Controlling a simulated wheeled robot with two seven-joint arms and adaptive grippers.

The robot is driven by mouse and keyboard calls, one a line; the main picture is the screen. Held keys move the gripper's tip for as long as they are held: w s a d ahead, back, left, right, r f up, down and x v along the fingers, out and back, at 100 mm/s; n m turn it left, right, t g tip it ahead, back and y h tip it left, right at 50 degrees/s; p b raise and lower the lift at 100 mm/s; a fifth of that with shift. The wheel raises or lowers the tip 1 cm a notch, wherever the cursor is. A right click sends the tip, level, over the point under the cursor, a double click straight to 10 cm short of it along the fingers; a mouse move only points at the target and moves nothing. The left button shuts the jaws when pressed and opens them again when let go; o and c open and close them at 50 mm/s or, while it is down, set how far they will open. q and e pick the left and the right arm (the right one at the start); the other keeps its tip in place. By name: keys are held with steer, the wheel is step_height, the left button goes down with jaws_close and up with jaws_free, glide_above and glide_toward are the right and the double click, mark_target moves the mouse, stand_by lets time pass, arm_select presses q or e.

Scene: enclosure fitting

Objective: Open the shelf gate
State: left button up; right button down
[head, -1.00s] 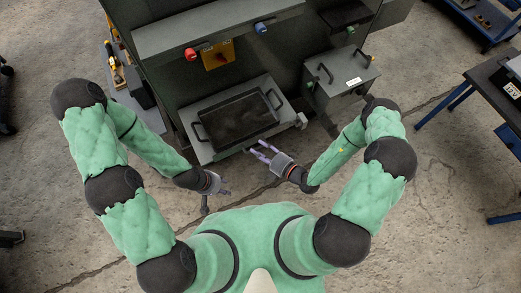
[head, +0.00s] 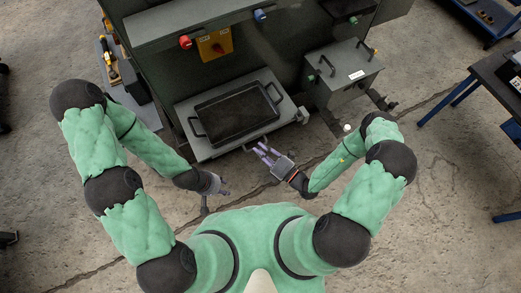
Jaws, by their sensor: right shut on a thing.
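The shelf (head: 206,153) is a grey ledge on the front of the dark green cabinet, with a black tray (head: 237,113) on it. The shelf gate is hard to make out; its front edge lies by my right gripper. My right gripper (head: 263,154) is just in front of the shelf's front edge, right of its middle. Its purple fingers are shut on a thin part there, taken to be the gate, mostly hidden by the fingers. My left gripper (head: 221,187) hangs lower and left, apart from the shelf; its finger gap is too small to read.
A grey box (head: 343,75) with handles stands right of the shelf. A red button (head: 185,42), a yellow switch panel (head: 214,44) and a blue button (head: 260,16) are on the cabinet. A dark table (head: 490,85) stands at far right. Floor between is clear.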

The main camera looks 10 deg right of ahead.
steer(key=shift+s+f+n+t+y+b, duration=0.15)
steer(key=shift+f+n+t+y+b, duration=0.9)
steer(key=shift+b, duration=1.15)
steer(key=shift+y, duration=0.25)
steer(key=c, duration=1.1)
jaws_free()
steer(key=shift+c, duration=0.2)
steer(key=v, duration=1.2)
steer(key=shift+f, duration=0.1)
